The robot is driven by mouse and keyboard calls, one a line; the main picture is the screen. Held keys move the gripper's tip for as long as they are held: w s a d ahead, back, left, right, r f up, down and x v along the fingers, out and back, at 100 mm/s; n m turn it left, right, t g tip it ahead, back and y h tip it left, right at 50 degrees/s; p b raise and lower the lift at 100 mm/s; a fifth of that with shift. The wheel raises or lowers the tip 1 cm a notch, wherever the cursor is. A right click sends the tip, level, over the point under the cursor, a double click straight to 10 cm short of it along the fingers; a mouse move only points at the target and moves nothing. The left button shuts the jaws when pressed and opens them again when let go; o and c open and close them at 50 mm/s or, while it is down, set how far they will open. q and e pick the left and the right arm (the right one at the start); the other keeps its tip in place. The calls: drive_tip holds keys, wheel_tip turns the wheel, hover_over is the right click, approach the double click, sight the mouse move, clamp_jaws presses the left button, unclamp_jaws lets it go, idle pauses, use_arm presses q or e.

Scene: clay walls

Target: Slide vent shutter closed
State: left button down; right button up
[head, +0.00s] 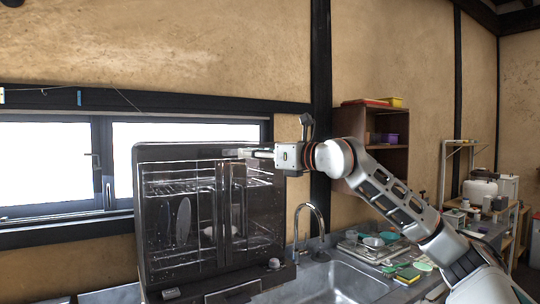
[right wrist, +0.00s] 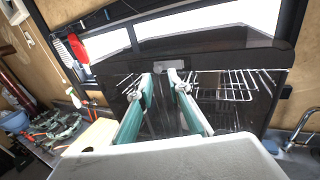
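The dark glass-fronted dish cabinet (head: 165,210) stands by the sink in the head view. In the right wrist view a small light-grey tab (right wrist: 170,65), which looks like the vent shutter's handle, sits on the cabinet's dark upper front band (right wrist: 215,56). My right gripper (head: 250,153) reaches in from the right at the cabinet's upper front. In the right wrist view its two teal fingers (right wrist: 160,77) are apart, with nothing seen between them. Their tips are just below the tab; I cannot tell whether they touch it. My left gripper is not in view.
The cabinet holds wire racks and a plate (head: 183,221). A tap (head: 309,225) and steel sink (head: 335,283) are to its right. Dishes and sponges (head: 408,275) lie on the counter beyond. A wooden shelf (head: 350,122) hangs on the wall behind my right arm.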

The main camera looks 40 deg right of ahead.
drive_tip(key=s+d, duration=0.1)
drive_tip(key=s, duration=0.6)
idle(0.4)
idle(0.5)
